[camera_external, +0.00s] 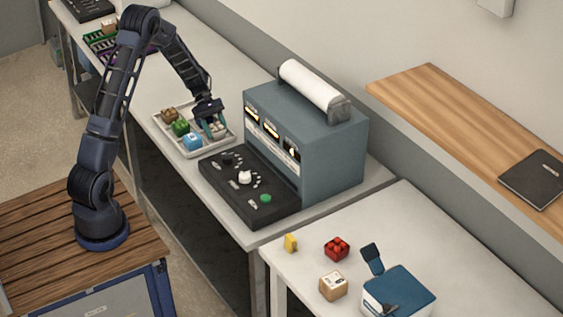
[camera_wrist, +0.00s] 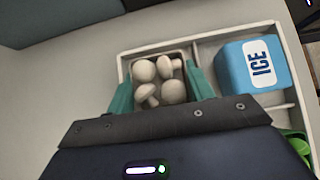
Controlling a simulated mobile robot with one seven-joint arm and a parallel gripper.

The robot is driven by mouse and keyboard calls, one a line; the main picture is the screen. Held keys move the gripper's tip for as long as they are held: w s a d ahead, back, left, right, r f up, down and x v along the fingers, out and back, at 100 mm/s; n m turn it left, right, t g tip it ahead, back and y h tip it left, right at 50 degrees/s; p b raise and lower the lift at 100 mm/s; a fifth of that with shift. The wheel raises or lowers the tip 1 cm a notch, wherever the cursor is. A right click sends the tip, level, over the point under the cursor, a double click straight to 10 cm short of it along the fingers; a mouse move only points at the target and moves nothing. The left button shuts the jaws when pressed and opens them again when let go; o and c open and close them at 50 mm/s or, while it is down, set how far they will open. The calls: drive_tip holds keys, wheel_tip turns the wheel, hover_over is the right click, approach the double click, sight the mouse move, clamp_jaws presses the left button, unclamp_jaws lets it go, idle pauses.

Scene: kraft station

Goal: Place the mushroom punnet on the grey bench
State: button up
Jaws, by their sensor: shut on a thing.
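The mushroom punnet (camera_wrist: 159,84) holds several white mushrooms and sits between my gripper's two teal fingers in the wrist view. In the external view the mushrooms (camera_external: 217,127) show at the fingertips. My gripper (camera_external: 212,127) points down over the right end of the white divided tray (camera_external: 205,149) and is shut on the punnet. The punnet is in or just above its tray compartment; I cannot tell whether it is lifted. Its lower front is hidden by my gripper in the wrist view. The pale grey bench (camera_external: 225,76) bears the tray.
A blue ICE box (camera_wrist: 254,65), a green item (camera_external: 181,127) and a brown item (camera_external: 169,115) share the tray. A blue-grey machine (camera_external: 335,150) with a black control panel (camera_external: 224,187) stands close to the right. Bare bench lies behind the tray.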

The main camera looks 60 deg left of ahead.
drive_tip(key=shift+f, duration=0.3)
idle(0.5)
drive_tip(key=o, duration=1.1)
drive_tip(key=shift+s+f, duration=0.1)
drive_tip(key=shift+f, duration=0.05)
drive_tip(key=shift+o, duration=0.2)
drive_tip(key=v, duration=1)
drive_tip(key=shift+a+r, duration=0.15)
drive_tip(key=shift+r, duration=0.45)
drive_tip(key=s+d+r+m+y, duration=0.2)
drive_tip(key=s+d+r+m, duration=0.3)
drive_tip(key=d+r, duration=0.4)
drive_tip(key=s+d+r+m+y, duration=0.3)
drive_tip(key=s+d+r, duration=0.4)
drive_tip(key=d+r, duration=0.15)
drive_tip(key=s+d+r+m+t+y, duration=0.2)
drive_tip(key=s+d+m, duration=0.2)
drive_tip(key=s, duration=0.6)
drive_tip(key=s+d+r+m+t+y, duration=0.2)
drive_tip(key=s+d+m, duration=0.3)
drive_tip(key=s, duration=0.6)
drive_tip(key=shift+d+r+m+t, duration=0.3)
drive_tip(key=shift+r+m, duration=0.2)
